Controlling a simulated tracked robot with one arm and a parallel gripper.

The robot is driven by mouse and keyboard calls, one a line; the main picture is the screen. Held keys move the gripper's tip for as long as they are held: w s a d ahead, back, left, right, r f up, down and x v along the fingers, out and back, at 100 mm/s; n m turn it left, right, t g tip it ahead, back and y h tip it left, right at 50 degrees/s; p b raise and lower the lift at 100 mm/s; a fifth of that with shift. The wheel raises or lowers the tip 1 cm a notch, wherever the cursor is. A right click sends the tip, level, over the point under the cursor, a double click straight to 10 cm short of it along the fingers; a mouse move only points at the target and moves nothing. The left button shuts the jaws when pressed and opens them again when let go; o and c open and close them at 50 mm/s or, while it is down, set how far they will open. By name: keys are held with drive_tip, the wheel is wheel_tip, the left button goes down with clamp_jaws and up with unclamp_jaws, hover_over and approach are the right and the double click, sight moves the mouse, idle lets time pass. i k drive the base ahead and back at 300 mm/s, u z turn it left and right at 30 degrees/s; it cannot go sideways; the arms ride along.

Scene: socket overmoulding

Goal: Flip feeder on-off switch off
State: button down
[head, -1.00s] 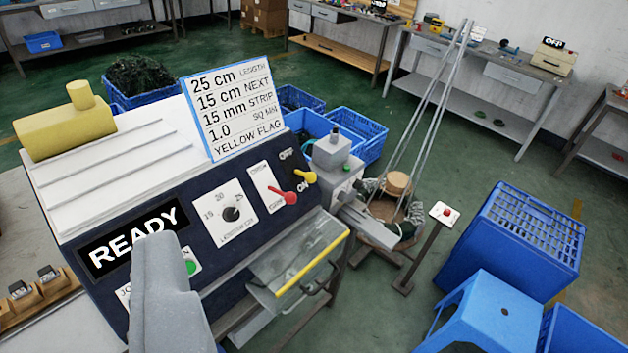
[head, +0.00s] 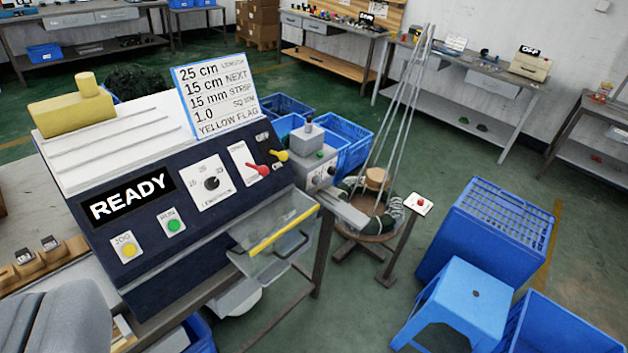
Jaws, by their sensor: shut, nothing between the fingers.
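The dark machine panel (head: 205,225) stands left of centre with a lit READY display. At its right end, a small yellow-knobbed lever (head: 280,155) sits on a plate with an OFF label above it. A red-knobbed lever (head: 257,169) sits just left of it on a white plate. A grey feeder unit (head: 308,150) with a dark knob on top adjoins the panel's right side, facing the wire coil; any switch lettering on it is too small to read.
A clear tray (head: 285,225) with a yellow edge juts out in front of the panel. A red-button post (head: 418,203) and the wire-coil stand (head: 375,215) are right of it. A blue stool (head: 465,300) and crates (head: 495,235) crowd the right foreground.

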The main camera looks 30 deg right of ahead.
sight(283, 156)
drive_tip(key=k, duration=0.8)
drive_tip(key=z, duration=0.55)
drive_tip(key=i, duration=2.4)
drive_tip(key=u, duration=0.65)
